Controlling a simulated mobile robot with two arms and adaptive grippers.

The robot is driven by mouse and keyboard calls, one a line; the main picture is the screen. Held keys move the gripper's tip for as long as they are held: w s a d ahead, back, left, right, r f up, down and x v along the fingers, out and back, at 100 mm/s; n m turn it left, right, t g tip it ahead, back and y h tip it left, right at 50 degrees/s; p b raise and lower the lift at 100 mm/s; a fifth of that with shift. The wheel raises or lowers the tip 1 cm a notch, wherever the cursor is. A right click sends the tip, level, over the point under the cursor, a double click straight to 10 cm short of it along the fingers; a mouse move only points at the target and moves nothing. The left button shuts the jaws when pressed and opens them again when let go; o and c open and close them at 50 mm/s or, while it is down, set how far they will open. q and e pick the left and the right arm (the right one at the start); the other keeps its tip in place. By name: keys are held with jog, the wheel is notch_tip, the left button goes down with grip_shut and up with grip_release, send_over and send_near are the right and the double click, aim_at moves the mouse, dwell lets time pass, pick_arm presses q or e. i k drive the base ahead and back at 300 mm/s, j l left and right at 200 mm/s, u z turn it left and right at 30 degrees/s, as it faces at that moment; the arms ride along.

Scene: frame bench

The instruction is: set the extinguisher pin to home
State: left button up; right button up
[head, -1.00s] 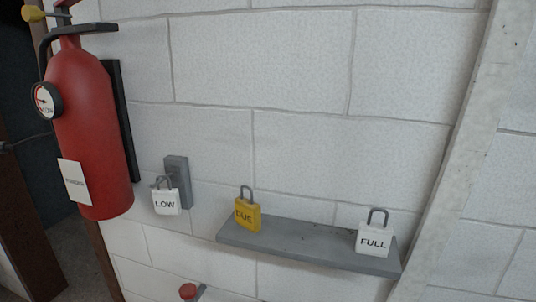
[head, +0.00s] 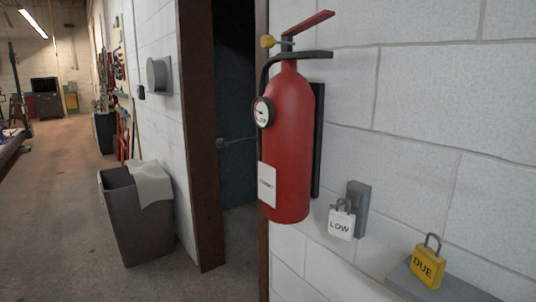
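A red fire extinguisher (head: 288,150) hangs upright on a black wall bracket (head: 318,140) on the white block wall. Its safety pin has a yellow head (head: 267,41) and sticks out to the left at the valve, below the red lever (head: 310,24) and above the black handle (head: 305,54). How deep the pin sits I cannot tell. A round gauge (head: 263,112) is on its left side; the needle is too small to read. Neither of my grippers is in view.
A white LOW padlock (head: 341,223) hangs on a grey wall block (head: 358,202). A yellow DUE padlock (head: 427,266) stands on a grey shelf (head: 403,281). A dark doorway (head: 235,110) is left of the extinguisher. A grey bin (head: 127,220) with a cloth stands by the wall; open floor lies left.

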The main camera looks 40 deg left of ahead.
aim_at(267, 41)
jog(key=u, duration=1.1)
